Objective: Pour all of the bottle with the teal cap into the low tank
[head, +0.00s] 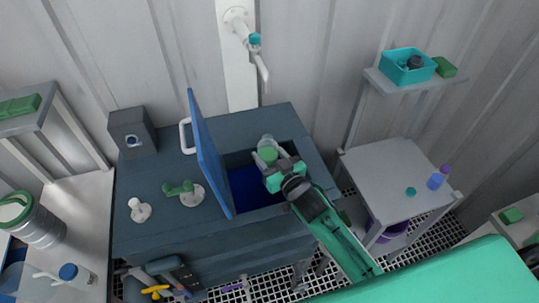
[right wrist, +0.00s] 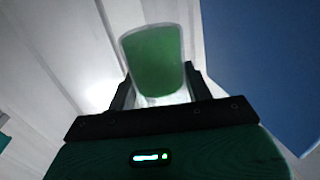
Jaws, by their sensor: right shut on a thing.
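A clear bottle with green contents (head: 266,145) is in my right gripper (head: 284,174), over the opening of the low tank (head: 150,226). The right wrist view shows the bottle (right wrist: 155,60) between the jaws, its lower part hidden by the gripper (right wrist: 158,95). No cap shows on it, and I cannot tell its exact tilt or whether liquid is flowing. The tank is dark blue-grey with a deep blue inside, and its blue lid (head: 207,150) stands open to the left. A small teal cap (head: 411,191) lies on the side table. My left gripper is not in view.
The side table (head: 385,170) also bears a blue bottle with a purple cap (head: 436,180). A teal bin (head: 407,67) sits on the shelf above. A wall pipe with a tap (head: 255,45) hangs behind the tank. Green valve handles (head: 184,189) stand on the tank top, left of the lid.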

